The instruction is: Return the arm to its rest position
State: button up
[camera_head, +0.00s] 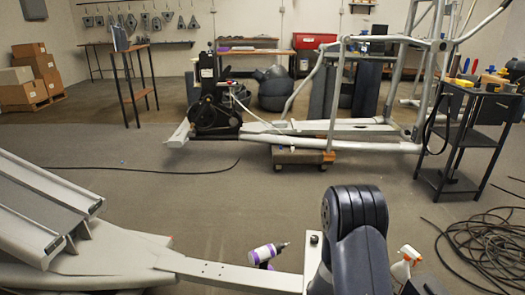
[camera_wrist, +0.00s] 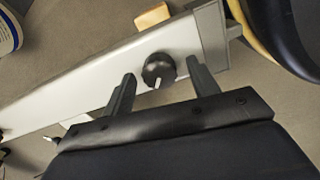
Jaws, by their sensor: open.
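In the wrist view my gripper (camera_wrist: 161,82) is open, with its two dark fingers apart. A round black knob (camera_wrist: 158,70) with a pale mark shows between the fingertips, on a light grey beam (camera_wrist: 85,85). I cannot tell whether the fingers touch the knob; nothing is visibly clamped. In the head view, a light grey beam (camera_head: 225,272) runs along the bottom to a post. A large dark rounded shape stands right of the post; I cannot tell for sure whether it is part of my arm. My fingers are not discernible there.
A purple and white bottle (camera_head: 266,253) stands by the beam. A white and orange spray bottle (camera_head: 404,264) is at lower right. Coiled black cable (camera_head: 485,240) lies on the right floor beside a black cart (camera_head: 468,135). The middle floor is mostly clear.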

jog(key=shift+n, duration=0.3)
notch_tip(320, 180, up, 11)
jog(key=p, duration=0.4)
notch_tip(320, 180, down, 11)
jog(key=b, duration=0.4)
jog(key=shift+f, duration=0.2)
jog(key=shift+r+m, duration=0.2)
jog(key=shift+m, duration=0.5)
jog(key=m, duration=0.3)
jog(key=m+p, duration=0.1)
jog(key=m, duration=0.5)
jog(key=shift+d+m, duration=0.1)
jog(key=shift+m, duration=0.2)
jog(key=m+p, duration=0.1)
jog(key=m, duration=0.4)
jog(key=shift+m, duration=0.3)
jog(key=m+p, duration=0.1)
jog(key=m, duration=0.4)
jog(key=shift+r, duration=0.1)
